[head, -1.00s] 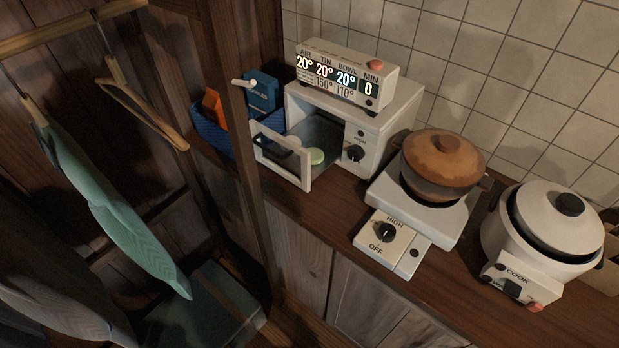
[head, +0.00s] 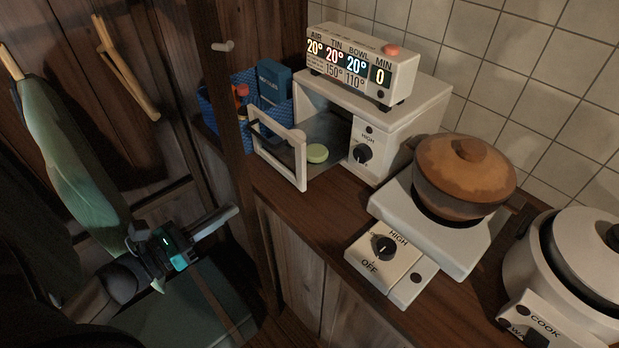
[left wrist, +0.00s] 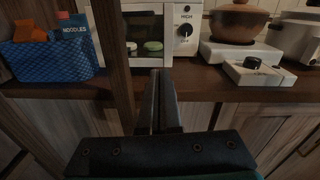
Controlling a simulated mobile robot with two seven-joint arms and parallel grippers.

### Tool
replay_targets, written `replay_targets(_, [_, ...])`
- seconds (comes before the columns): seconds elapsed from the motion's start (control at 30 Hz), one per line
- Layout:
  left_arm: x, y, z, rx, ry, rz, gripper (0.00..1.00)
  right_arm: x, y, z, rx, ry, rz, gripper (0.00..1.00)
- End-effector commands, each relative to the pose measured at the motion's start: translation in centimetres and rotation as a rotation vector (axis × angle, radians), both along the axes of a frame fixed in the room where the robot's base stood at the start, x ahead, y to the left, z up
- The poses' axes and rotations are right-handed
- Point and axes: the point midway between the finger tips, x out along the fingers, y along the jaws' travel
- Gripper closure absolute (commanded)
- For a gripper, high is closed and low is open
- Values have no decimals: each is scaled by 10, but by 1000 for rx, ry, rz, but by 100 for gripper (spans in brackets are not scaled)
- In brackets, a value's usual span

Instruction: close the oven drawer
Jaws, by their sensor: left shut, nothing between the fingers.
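The small white oven (head: 395,115) stands on the wooden counter, with a dial on its front. Its framed front, the oven drawer (head: 301,160), sticks out to the left with a window in it, and the cavity behind is exposed. A pale green round thing (head: 317,153) lies inside; it also shows in the left wrist view (left wrist: 153,46). My left gripper (head: 236,210) is shut and empty, in front of and below the counter edge, left of the wooden post and apart from the drawer. In the left wrist view its fingers (left wrist: 158,75) point toward the oven. My right gripper is not in view.
A wooden post (head: 240,130) stands between my left arm and the oven. A blue basket (head: 215,120) sits behind it. A hot plate with a brown pot (head: 465,180) and a rice cooker (head: 575,265) stand to the right. Clothes (head: 75,170) hang at left.

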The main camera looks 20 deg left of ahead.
Motion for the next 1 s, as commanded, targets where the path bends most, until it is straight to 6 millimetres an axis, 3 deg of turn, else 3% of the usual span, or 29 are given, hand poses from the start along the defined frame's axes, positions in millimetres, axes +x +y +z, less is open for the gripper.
replay_targets(0.27, [14, -11, 11, 73, -50, -37, 100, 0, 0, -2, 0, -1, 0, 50])
replay_targets(0.7, [86, -40, 10, 70, -47, -34, 100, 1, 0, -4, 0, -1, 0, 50])
replay_targets(1.0, [120, -54, 10, 68, -45, -33, 100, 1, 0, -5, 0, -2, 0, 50])
